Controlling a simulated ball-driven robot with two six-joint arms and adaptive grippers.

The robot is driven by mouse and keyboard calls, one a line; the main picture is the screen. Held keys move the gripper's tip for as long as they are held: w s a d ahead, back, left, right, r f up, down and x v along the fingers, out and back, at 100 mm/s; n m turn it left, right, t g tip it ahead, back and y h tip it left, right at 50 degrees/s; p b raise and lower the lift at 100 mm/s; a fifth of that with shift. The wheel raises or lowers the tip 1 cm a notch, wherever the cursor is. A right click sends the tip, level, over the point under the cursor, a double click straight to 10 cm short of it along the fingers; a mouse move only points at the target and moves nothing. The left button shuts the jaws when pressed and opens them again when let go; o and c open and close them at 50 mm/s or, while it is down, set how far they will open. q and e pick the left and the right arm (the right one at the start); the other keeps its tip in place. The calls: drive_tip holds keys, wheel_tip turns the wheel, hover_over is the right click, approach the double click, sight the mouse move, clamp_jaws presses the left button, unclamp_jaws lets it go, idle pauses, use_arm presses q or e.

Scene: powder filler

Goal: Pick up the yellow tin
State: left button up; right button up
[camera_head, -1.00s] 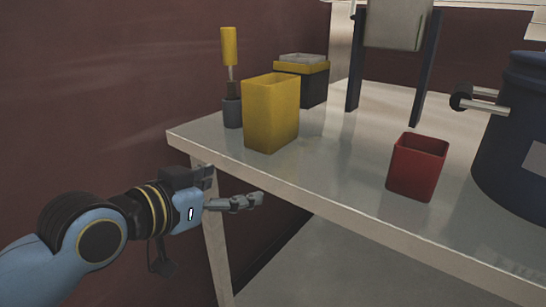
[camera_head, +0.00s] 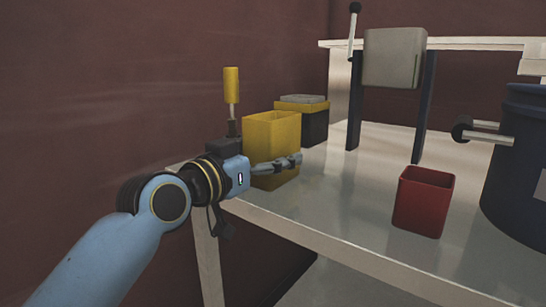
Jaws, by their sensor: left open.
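The yellow tin (camera_head: 271,132) is an open-topped, box-shaped tin standing upright near the table's left end. My left gripper (camera_head: 270,158) is in front of it in the picture and covers part of its left and lower side. One finger reaches across the tin's front face. The other finger is mostly hidden, near the tin's left side. The gripper is open; I cannot tell whether it touches the tin. My right gripper is not in view.
A red tin (camera_head: 423,202) and a large dark blue drum (camera_head: 520,160) stand to the right. The table's (camera_head: 340,205) middle is clear.

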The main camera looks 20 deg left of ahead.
use_arm(q)
drive_tip(key=shift+x, duration=0.95)
drive_tip(key=shift+c, duration=0.4)
drive_tip(key=c, duration=1.3)
